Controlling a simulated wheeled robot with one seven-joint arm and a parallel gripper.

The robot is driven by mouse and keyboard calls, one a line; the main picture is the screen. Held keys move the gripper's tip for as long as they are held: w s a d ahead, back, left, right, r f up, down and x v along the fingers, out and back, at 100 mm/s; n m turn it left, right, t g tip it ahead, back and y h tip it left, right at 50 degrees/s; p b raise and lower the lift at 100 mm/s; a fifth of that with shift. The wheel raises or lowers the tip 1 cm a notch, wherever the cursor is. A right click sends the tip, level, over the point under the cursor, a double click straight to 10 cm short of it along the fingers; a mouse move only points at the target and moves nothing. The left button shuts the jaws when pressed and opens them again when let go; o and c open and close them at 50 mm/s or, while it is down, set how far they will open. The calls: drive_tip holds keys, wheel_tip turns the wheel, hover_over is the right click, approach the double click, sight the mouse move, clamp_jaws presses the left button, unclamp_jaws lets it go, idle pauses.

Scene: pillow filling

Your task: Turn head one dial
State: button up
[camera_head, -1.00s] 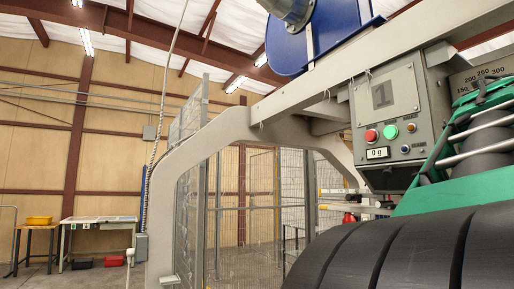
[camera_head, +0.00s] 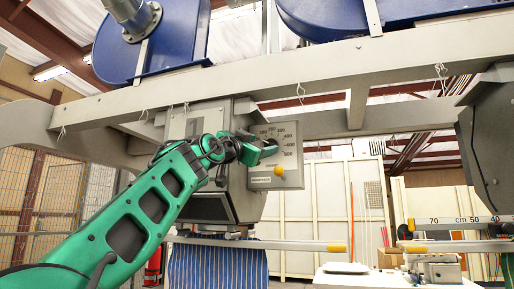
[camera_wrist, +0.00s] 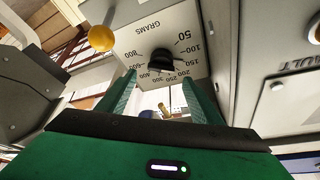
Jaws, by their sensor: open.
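The dial plate (camera_head: 289,135) is a pale panel with gram numbers on the side of the grey head box (camera_head: 187,125). The plate shows upside down in the wrist view (camera_wrist: 140,38), with its black knob (camera_wrist: 166,60) near the middle of the number arc. My gripper (camera_head: 268,149) is in front of the plate and hides the knob in the head view. In the wrist view, the two green fingers of my gripper (camera_wrist: 163,82) are apart, with the knob beyond and between their tips. I cannot tell whether they touch it.
A yellow ball (camera_head: 279,171) sticks out below the dial; it also shows in the wrist view (camera_wrist: 102,38). A grey beam (camera_head: 300,80) runs above my arm. A bar with yellow ends (camera_head: 255,244) and a blue striped pillow cover (camera_head: 215,268) are below.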

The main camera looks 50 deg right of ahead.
sight(270, 143)
drive_tip(key=shift+x, duration=2.2)
